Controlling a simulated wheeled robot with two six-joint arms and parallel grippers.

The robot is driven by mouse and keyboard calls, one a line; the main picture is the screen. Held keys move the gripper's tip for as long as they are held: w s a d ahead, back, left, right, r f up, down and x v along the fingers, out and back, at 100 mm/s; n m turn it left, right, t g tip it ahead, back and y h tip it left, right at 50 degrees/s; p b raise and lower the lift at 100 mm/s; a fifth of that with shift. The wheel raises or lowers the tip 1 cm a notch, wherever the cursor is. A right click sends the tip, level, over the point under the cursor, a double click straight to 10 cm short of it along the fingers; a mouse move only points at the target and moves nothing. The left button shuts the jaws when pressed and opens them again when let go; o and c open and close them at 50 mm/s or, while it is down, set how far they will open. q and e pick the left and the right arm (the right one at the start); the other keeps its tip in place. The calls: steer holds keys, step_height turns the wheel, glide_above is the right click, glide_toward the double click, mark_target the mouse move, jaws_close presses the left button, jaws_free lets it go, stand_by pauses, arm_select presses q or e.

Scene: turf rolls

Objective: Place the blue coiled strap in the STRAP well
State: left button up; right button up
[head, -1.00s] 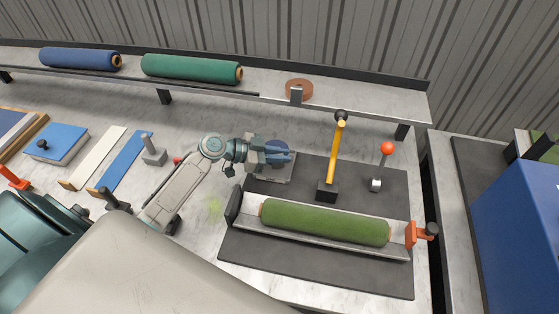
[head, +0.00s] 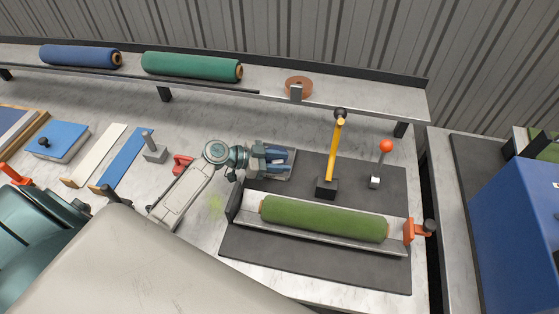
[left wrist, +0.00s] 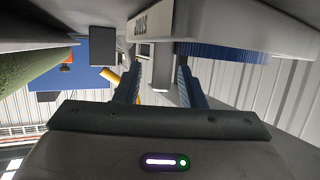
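My left gripper (head: 277,160) is over a small grey plate (head: 287,179) at the back left of the dark mat. Its two blue ridged fingers stand apart in the left wrist view (left wrist: 158,88), with a grey upright piece (left wrist: 163,68) between them. A blue ribbed band (left wrist: 225,52) shows beside the fingers against a pale block (left wrist: 290,30); it looks like the blue coiled strap, but its full shape is hidden. Lettering on the pale block is too small and upside down to read surely. The strap is not clear in the head view. My right gripper is not seen.
A green turf roll (head: 325,219) lies in a metal trough in front of the gripper. A yellow-handled upright tool (head: 335,155) and an orange-knobbed lever (head: 382,163) stand to its right. A shelf behind holds rolls and a brown coil (head: 299,84).

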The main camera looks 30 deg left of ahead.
arm_select(q)
steer(key=shift+r, duration=0.1)
steer(key=shift+r, duration=0.1)
steer(key=shift+s+a+b, duration=0.6)
steer(key=shift+a+b, duration=0.05)
steer(key=shift+a, duration=0.15)
steer(key=b+v, duration=0.4)
steer(key=v, duration=0.5)
steer(key=shift+d+r, duration=0.1)
steer(key=shift+s+a+r, duration=0.25)
steer(key=shift+a+r, duration=0.05)
steer(key=shift+a, duration=0.1)
